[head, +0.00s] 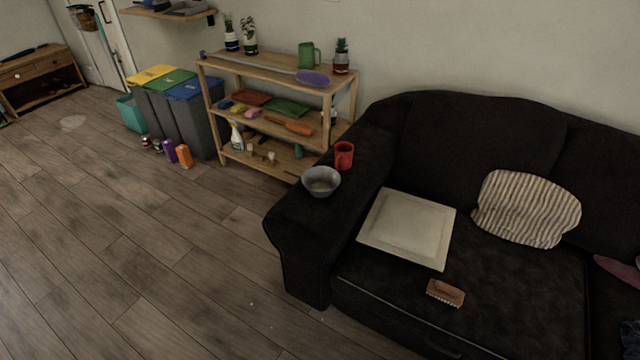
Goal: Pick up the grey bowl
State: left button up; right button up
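The grey bowl (321,182) sits upright on the left armrest of the black sofa, near the armrest's front part. It looks empty. A red mug (344,155) stands just behind it on the same armrest, close to its upper right. Neither of my grippers is in the head view.
The black sofa (500,300) fills the right side, with a pale square tray-like panel (408,228), a wooden brush (445,293) and a striped cushion (527,208). A wooden shelf (275,72) stands behind the armrest. Bins (190,118) stand farther left. The floor (150,270) at left front is clear.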

aim_at(321, 181)
jog(key=i+j, duration=0.2)
jog(key=i, duration=0.3)
jog(key=i+j, duration=0.25)
jog(key=i, duration=0.25)
jog(key=i+j+z, duration=0.1)
jog(key=z, duration=0.2)
jog(key=i+z, duration=0.15)
jog(key=z, duration=1.05)
